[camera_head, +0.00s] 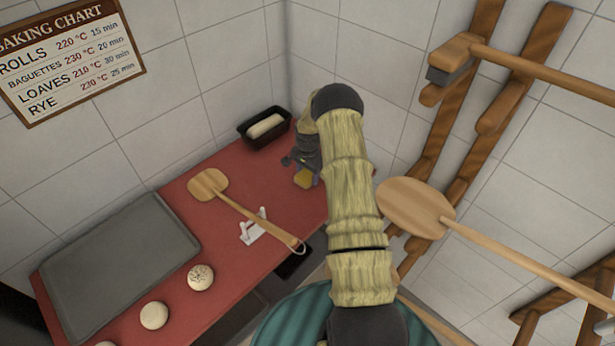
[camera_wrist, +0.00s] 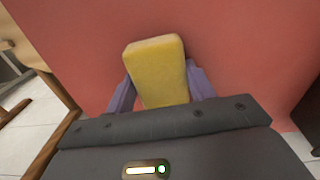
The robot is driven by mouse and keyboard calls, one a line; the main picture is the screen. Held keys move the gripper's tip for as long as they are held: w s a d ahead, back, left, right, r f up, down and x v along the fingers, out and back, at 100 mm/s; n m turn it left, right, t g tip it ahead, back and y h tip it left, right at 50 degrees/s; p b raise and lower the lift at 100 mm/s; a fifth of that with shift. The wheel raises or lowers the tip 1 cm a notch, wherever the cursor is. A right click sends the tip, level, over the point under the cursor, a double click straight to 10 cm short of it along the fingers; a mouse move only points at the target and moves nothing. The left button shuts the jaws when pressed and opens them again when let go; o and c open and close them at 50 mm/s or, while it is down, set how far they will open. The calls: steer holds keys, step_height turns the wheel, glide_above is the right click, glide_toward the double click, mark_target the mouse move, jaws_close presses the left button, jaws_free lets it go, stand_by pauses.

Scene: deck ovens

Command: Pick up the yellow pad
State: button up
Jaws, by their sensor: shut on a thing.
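The yellow pad (camera_wrist: 157,72) is a block with rounded edges, held between the two purple-grey fingers of my gripper (camera_wrist: 160,95) in the wrist view. My gripper is shut on it, one finger on each side. In the head view the pad (camera_head: 303,179) shows as a small yellow patch under my gripper (camera_head: 301,166), over the right part of the red counter (camera_head: 245,238). My arm hides part of the gripper there. I cannot tell whether the pad touches the counter.
A wooden paddle (camera_head: 209,185) lies with its handle on a white rest (camera_head: 253,228). A dark loaf tin (camera_head: 264,137) stands at the back. A grey tray (camera_head: 120,250) and dough rounds (camera_head: 201,277) are at left.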

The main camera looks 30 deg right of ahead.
mark_target(308, 173)
step_height(308, 173, up, 10)
steer(key=b, duration=0.3)
stand_by(0.4)
